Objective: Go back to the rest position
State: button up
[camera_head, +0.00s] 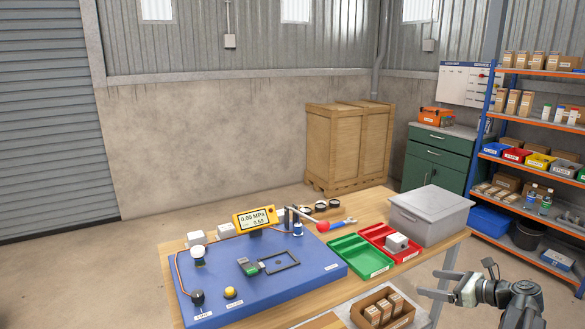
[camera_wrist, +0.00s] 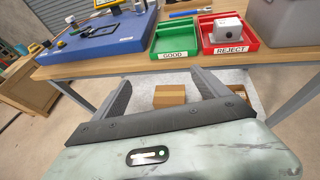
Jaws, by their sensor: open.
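My gripper (camera_head: 450,285) is at the lower right in the head view, off the front right of the workbench. In the wrist view its two fingers (camera_wrist: 160,97) are spread apart with nothing between them. The workbench (camera_head: 405,262) carries a blue test board (camera_head: 215,312) with a yellow gauge display (camera_head: 254,218) reading about 0.00 MPa. A green tray (camera_head: 360,257), labelled GOOD in the wrist view, is empty. Beside it a red tray (camera_wrist: 243,46), labelled REJECT, holds a white-grey block (camera_head: 397,242).
A grey lidded bin (camera_head: 432,217) stands at the bench's right end. A cardboard box (camera_head: 383,310) with several small cartons sits low at the bench's front. Orange-and-blue shelving (camera_head: 530,157) and a green cabinet (camera_head: 434,163) stand behind on the right. Open floor lies at left.

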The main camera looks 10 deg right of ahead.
jog(key=w+a+n+g+y+p, duration=0.1)
jog(key=w+a+n+g+p, duration=0.3)
jog(key=a, duration=1)
jog(key=w+a+n+g+y+p, duration=0.1)
jog(key=w+a+n+g+y, duration=0.3)
jog(key=a, duration=1.1)
jog(key=s+a+f+n+g+h+p, duration=0.2)
jog(key=s+a+n+h, duration=0.15)
jog(key=a+n, duration=0.4)
jog(key=s+a+f+n+g+h+p, duration=0.1)
jog(key=s+a+f+n+h+p, duration=0.25)
jog(key=a, duration=0.75)
jog(key=s+d+n+g+h+b, duration=0.1)
jog(key=d+n+h, duration=0.3)
jog(key=d+n, duration=0.3)
jog(key=n, duration=0.4)
jog(key=shift+s+r, duration=0.15)
jog(key=shift+s, duration=0.15)
